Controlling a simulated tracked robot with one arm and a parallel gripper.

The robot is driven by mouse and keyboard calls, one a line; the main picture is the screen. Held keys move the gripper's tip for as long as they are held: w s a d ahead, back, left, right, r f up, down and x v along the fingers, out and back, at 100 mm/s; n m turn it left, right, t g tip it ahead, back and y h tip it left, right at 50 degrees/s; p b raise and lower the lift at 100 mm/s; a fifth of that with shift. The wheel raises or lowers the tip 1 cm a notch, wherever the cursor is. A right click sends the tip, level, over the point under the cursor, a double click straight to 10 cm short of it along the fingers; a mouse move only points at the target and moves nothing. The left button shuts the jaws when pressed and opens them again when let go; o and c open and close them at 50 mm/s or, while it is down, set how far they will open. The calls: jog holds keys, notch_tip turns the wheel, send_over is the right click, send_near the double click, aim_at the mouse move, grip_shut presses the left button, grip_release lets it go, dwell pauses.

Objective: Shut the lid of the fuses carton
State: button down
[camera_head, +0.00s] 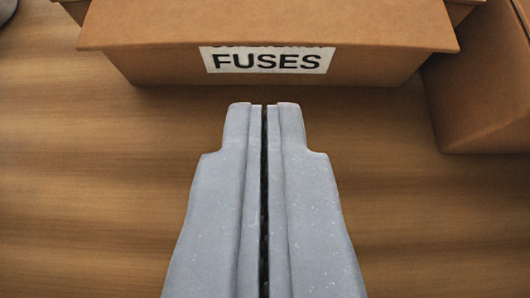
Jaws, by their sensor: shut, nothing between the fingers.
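The fuses carton (160,68) is a brown cardboard box at the top of the view, with a white label reading FUSES on its near side. A cardboard flap (265,22) juts over the near side and covers the upper part of the label. The carton's top and far parts run out of view, so I cannot tell how far its lid is open. My gripper (264,105) is shut and empty. Its tips point at the carton, just below the label in the picture, and appear apart from it.
Another brown cardboard box (482,90) stands close to the carton on the right. A dark grey object (6,8) is cut off at the top left corner. The wooden surface (80,180) is bare to the left and around my gripper.

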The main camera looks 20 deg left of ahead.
jog(key=s+d+f+p, duration=0.2)
jog(key=s+d, duration=0.1)
jog(key=s, duration=0.6)
jog(key=w+d+r+m+t+h+p, duration=0.1)
jog(key=w+d+r+h, duration=0.15)
jog(key=r, duration=1.15)
jog(key=w+d+r+m+t+h+p, duration=0.15)
jog(key=d+r, duration=0.25)
jog(key=r, duration=1.1)
jog(key=s+a+r, duration=0.2)
jog(key=s+r, duration=0.2)
jog(key=r, duration=0.7)
jog(key=s+a+r+m+t+p, duration=0.1)
jog(key=s+a+r, duration=0.2)
jog(key=r, duration=0.8)
jog(key=s+a+r+t+p, duration=0.1)
jog(key=s+a+r, duration=0.2)
jog(key=s+r, duration=0.3)
notch_tip(320, 180, up, 5)
jog(key=shift+a+f+m, duration=0.1)
jog(key=shift+a+m, duration=0.15)
jog(key=shift+m, duration=0.1)
jog(key=shift+t, duration=0.25)
